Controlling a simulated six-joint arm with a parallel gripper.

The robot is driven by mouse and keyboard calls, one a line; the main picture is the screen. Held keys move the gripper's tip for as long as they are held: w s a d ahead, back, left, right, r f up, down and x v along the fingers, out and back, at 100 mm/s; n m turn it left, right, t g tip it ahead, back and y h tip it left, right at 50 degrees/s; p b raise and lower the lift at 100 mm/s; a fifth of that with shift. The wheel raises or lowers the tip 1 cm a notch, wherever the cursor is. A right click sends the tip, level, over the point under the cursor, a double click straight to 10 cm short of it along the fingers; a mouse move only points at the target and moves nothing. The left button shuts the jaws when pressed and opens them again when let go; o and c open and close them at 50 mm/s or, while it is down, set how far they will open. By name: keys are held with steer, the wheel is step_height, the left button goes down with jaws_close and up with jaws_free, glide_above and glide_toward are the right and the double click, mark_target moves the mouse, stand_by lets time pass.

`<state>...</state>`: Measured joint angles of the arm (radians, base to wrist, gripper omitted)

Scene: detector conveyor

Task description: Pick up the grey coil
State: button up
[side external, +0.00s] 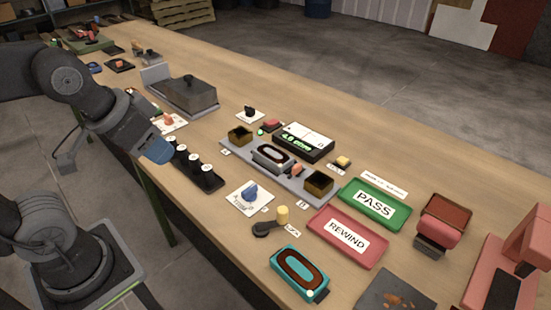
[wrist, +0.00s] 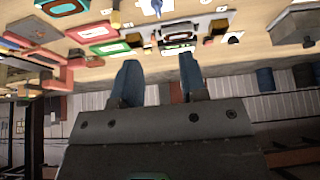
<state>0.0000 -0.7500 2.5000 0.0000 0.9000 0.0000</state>
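The grey coil (side external: 272,157), a grey oval frame with a dark winding, lies in a grey fixture (side external: 290,180) between two dark open boxes. In the wrist view, which looks upside down, the fixture area is small and the coil (wrist: 178,37) is hard to make out. My gripper (side external: 158,152) is above the table's near-left edge, well left of the coil. In the wrist view my gripper (wrist: 158,62) has its two blue fingers apart with nothing between them.
A teal coil (side external: 299,275) lies at the front. The green PASS tray (side external: 375,203) and red REWIND tray (side external: 347,238) are right of the fixture. A black display box (side external: 304,142) stands behind it. A black strip with several white knobs (side external: 194,164) lies near my gripper.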

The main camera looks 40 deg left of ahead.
steer(key=shift+o, duration=0.3)
steer(key=o, duration=0.9)
